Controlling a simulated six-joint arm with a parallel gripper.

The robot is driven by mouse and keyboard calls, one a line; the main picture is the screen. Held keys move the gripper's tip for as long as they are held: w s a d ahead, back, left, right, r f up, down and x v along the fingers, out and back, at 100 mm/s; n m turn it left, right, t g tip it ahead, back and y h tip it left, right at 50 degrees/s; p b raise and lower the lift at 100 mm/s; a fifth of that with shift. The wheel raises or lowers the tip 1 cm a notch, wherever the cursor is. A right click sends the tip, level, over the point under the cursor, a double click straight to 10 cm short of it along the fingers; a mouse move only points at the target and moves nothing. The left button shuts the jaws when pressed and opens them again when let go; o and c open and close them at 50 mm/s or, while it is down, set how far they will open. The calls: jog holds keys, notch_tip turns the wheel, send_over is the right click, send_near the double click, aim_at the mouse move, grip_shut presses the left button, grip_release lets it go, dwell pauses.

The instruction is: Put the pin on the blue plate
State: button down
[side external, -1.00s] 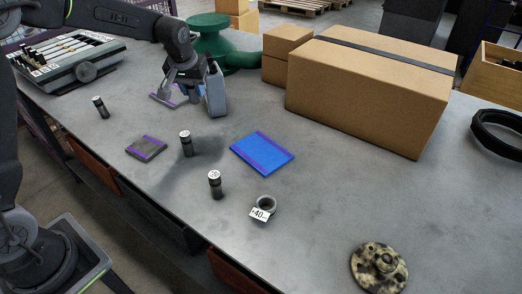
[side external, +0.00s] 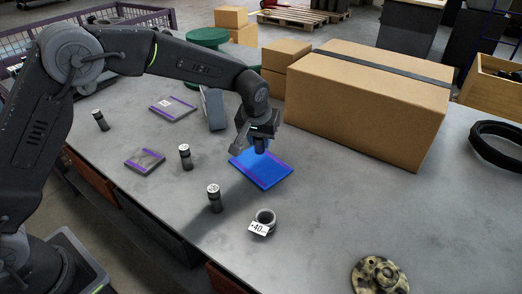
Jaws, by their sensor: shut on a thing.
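The blue plate (side external: 264,172), with purple strips, lies flat on the grey table. My gripper (side external: 259,145) is over the plate's far left part, pointing down. It is shut on a short dark cylindrical piece, which looks like the pin (side external: 261,146). The pin's lower end is at or just above the plate; I cannot tell whether they touch. The jaws partly hide the pin and the plate's far corner.
Three dark upright cylinders with light tops stand left of the plate (side external: 214,198) (side external: 185,157) (side external: 101,121). Two grey plates with purple strips (side external: 145,160) (side external: 173,107) lie further left. A tagged ring (side external: 265,217) is in front. A large carton (side external: 360,105) stands close behind right.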

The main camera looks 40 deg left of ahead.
aim_at(261, 150)
jog(key=shift+d+f, duration=0.1)
jog(key=shift+f, duration=1.95)
jog(key=shift+f, duration=0.15)
jog(key=c, duration=0.8)
grip_release()
jog(key=shift+c, duration=0.2)
jog(key=v, duration=1.2)
jog(key=s+a+r, duration=0.4)
jog(key=s+r, duration=0.3)
jog(key=s+a+m+t, duration=0.1)
jog(key=s+a, duration=0.2)
jog(key=s, duration=0.8)
jog(key=s+a+m+t+h, duration=0.1)
jog(key=s+a+m, duration=0.1)
jog(key=s, duration=1)
jog(key=shift+a+r+m+t, duration=0.3)
jog(key=shift+a, duration=0.15)
